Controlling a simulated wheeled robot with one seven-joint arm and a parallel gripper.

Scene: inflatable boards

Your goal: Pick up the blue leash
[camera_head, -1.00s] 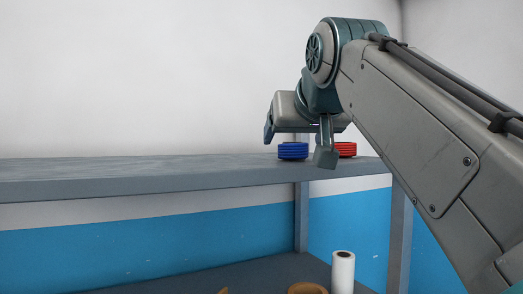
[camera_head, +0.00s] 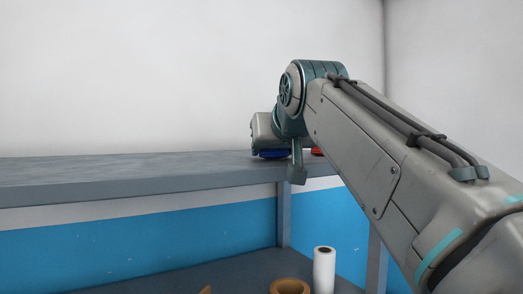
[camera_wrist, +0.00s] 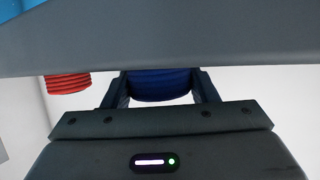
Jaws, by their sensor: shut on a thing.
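The blue leash (camera_head: 273,154) is a small coiled blue roll on the upper shelf (camera_head: 120,178), near its right end. My gripper (camera_head: 275,160) is down at it and mostly covers it in the head view. In the wrist view the blue leash (camera_wrist: 160,84) sits between the two fingers of my gripper (camera_wrist: 160,92), which are shut on it. A grey band hides its far part there. I cannot tell whether it is clear of the shelf.
A red coil (camera_head: 317,152) lies on the shelf to the right of the blue leash; it also shows in the wrist view (camera_wrist: 68,83). On the lower shelf stand a white roll (camera_head: 324,270) and a brown ring (camera_head: 290,286). The upper shelf's left part is clear.

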